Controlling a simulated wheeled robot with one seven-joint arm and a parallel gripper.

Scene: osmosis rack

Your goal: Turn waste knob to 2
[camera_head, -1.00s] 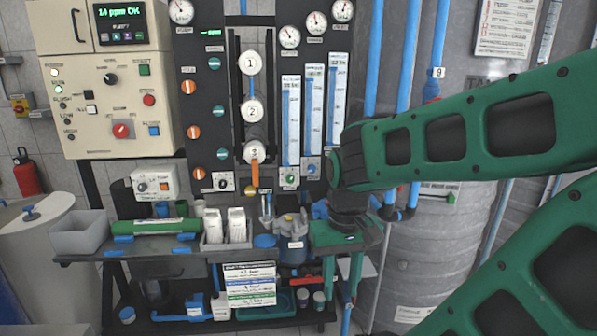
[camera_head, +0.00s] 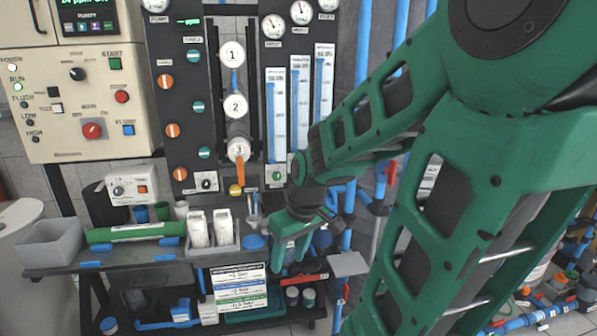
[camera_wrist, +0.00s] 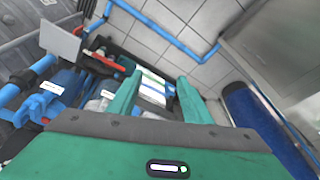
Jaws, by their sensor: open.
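Labels are too small to read, so I cannot tell which knob is the waste knob. A black knob on a white plate (camera_head: 206,182) sits low on the dark panel. A green knob (camera_head: 277,175) sits under the flow tubes, left of my forearm. My gripper (camera_head: 288,262) is open and empty, pointing down by the bench's right end, below and apart from these knobs. In the wrist view both fingers of my gripper (camera_wrist: 159,90) show spread, with nothing between them. No knob is recognisable in that view.
The bench (camera_head: 120,258) holds a grey bin (camera_head: 48,245), a green cylinder (camera_head: 135,232) and white cartridges (camera_head: 198,229). An orange-handled valve (camera_head: 240,170) juts from the panel. Blue pipes (camera_head: 363,45) stand behind my arm. A cream control box (camera_head: 85,100) is at left.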

